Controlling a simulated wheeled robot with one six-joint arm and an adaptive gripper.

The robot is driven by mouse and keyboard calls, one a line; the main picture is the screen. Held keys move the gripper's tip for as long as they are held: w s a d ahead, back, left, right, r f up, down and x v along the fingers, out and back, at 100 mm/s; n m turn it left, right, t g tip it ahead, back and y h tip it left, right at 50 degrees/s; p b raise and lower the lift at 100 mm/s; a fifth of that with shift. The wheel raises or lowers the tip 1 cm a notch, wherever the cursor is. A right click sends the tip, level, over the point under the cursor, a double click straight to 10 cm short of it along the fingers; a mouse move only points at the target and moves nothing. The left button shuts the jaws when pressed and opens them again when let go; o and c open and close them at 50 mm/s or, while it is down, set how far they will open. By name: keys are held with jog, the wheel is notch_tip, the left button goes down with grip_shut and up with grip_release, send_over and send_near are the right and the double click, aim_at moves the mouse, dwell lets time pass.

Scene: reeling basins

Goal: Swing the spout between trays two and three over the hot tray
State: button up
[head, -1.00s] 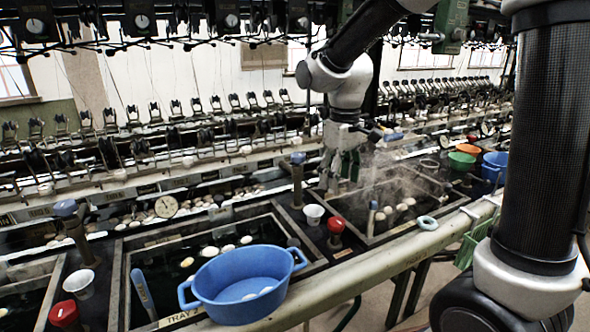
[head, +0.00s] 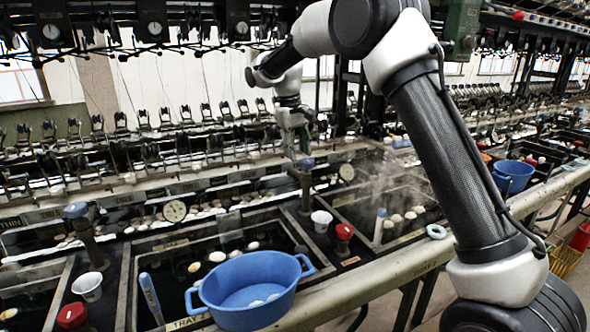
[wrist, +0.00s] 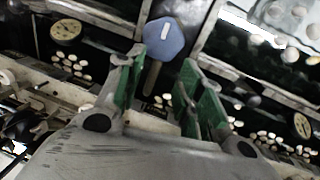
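The spout between trays two and three is a dark post (head: 305,192) with a blue knob (head: 306,164), standing on the divider. In the wrist view the knob (wrist: 164,40) is a blue hexagon with a white mark, just beyond the fingertips and near the middle of the gap. My gripper (head: 297,152) is above the knob; its green-padded fingers (wrist: 160,63) are apart and empty. I cannot tell whether they touch the knob. Tray two (head: 128,285) is left of the spout. The hot tray (head: 375,248), with steam over it and pale cocoons inside, is to the right.
A blue basin (head: 245,306) sits on tray two's front edge. A white cup (head: 321,221) and a red-capped valve (head: 344,232) stand on the divider before the spout. Another blue-knobbed spout (head: 77,212) is left. Reeling machinery (head: 150,150) lines the back.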

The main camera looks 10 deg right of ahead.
aim_at(295, 171)
jog(key=shift+m, duration=0.3)
jog(key=w+f, duration=0.1)
jog(key=f, duration=0.1)
jog(key=w+f, duration=0.1)
jog(key=f, duration=0.2)
jog(key=w+f, duration=0.2)
jog(key=f, duration=0.1)
jog(key=shift+w+a+f, duration=0.1)
jog(key=shift+a+f, duration=0.05)
jog(key=shift+f, duration=0.05)
jog(key=shift+c, duration=0.3)
grip_shut()
